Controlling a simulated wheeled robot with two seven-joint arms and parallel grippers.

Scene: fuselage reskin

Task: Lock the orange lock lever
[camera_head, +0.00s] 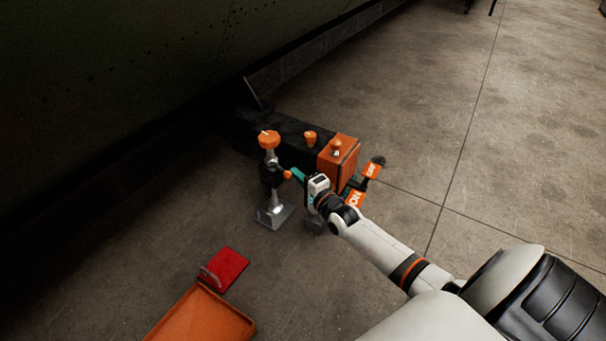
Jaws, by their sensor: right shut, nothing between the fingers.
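My right gripper (296,174) reaches in from the lower right, with its teal fingertips shut and empty. The tips are beside a small orange lever end (287,175) on a dark upright post; I cannot tell whether they touch it. This looks like the orange lock lever, but it is small and partly hidden by the fingers. The post has an orange knob (269,139) on top and a grey metal foot plate (273,215) on the floor. My left gripper is not in view.
A dark beam (240,133) carries an orange box (339,157) and a small orange knob (310,138). Orange lettered tags (372,170) are right of the box. A red plate (224,269) and orange tray (205,318) lie in front. Floor at right is clear.

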